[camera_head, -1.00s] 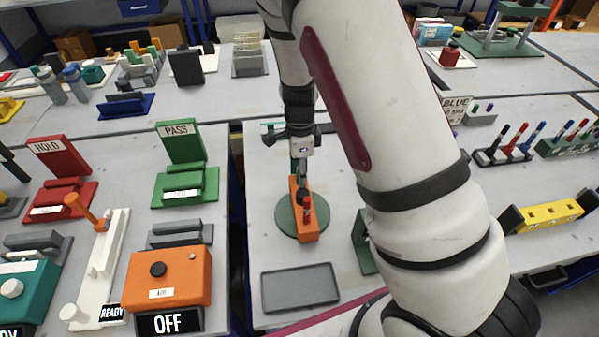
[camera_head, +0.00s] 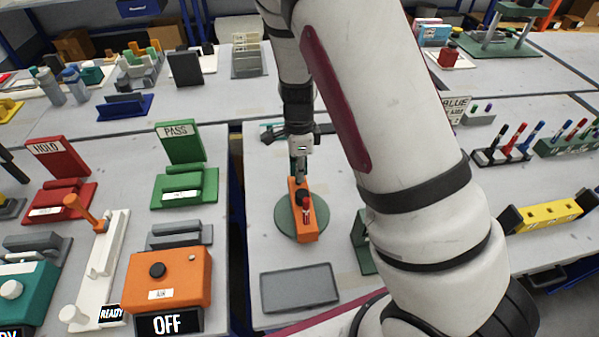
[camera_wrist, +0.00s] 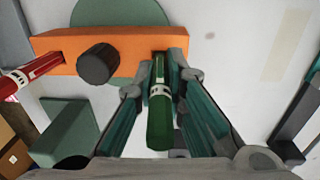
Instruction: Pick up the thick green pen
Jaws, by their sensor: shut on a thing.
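The thick green pen (camera_wrist: 160,118) has a white band with dark marks and stands between my fingers in the wrist view. My gripper (camera_wrist: 165,78) is shut on it, with one finger on each side. The pen's far end meets a dark grey end piece of the orange holder (camera_wrist: 62,45); I cannot tell whether it is still seated there. In the head view my gripper (camera_head: 299,176) is over the far end of the orange holder (camera_head: 305,233), and the pen is mostly hidden.
A red pen (camera_head: 306,207) and a black knob (camera_wrist: 98,63) are on the same holder, close to my gripper. The holder rests on a green disc (camera_head: 284,222). A grey tray (camera_head: 300,288) lies in front. Bare table lies to the holder's left.

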